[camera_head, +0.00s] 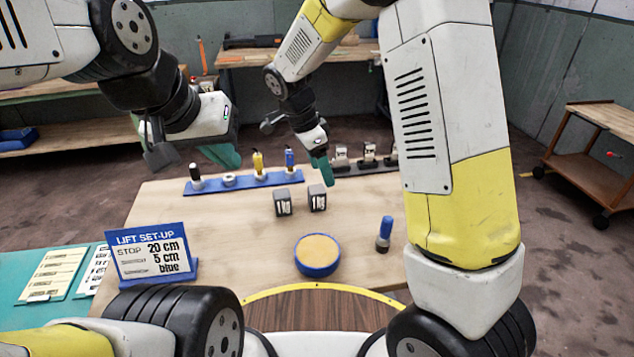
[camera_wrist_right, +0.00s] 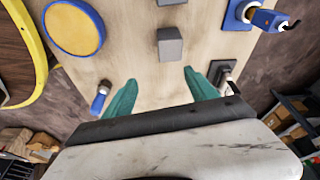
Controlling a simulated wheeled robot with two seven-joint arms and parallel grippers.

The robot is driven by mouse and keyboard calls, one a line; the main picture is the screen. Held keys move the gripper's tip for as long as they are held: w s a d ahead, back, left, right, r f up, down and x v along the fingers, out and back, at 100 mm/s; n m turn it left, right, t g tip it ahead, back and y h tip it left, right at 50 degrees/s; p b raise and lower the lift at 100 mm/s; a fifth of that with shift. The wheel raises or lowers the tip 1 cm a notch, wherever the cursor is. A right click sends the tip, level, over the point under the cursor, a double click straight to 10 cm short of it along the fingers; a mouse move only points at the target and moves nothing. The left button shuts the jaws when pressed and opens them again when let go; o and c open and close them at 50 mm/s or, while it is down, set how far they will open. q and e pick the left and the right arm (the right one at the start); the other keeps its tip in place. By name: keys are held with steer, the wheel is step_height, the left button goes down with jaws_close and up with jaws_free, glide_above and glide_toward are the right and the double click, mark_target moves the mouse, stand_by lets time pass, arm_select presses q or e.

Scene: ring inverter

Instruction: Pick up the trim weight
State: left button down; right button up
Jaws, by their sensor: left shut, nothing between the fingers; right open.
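Two dark grey cubes with white labels stand on the wooden table, a left cube (camera_head: 283,203) and a right cube (camera_head: 317,197). They look like weights; the labels are too small to read surely, and I cannot tell which is the trim weight. One grey cube (camera_wrist_right: 170,46) shows in the right wrist view just beyond the fingertips, with another partly cut off at the top edge. My right gripper (camera_wrist_right: 160,88) is open and empty above the table, its teal fingers apart. My left gripper (camera_head: 222,155) is shut and empty, above the table's back left.
A blue rack (camera_head: 243,183) with several tools and a dark rack (camera_head: 362,167) line the table's back. A round blue-rimmed pad (camera_head: 318,256), a blue-topped peg (camera_head: 385,232) and a lift set-up sign (camera_head: 150,256) stand nearer. The table between pad and cubes is clear.

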mark_target(321, 196)
steer(key=shift+m+h, duration=0.5)
steer(key=shift+m, duration=0.3)
steer(key=a+f, duration=0.1)
steer(key=f, duration=0.1)
steer(key=w+a+f, duration=0.1)
steer(key=f, duration=0.1)
steer(key=shift+w+a, duration=0.15)
steer(key=shift+w, duration=0.05)
steer(key=x, duration=0.7)
steer(key=shift+w+f, duration=0.25)
steer(key=shift+f, duration=0.2)
jaws_close()
steer(key=shift+r, duration=0.1)
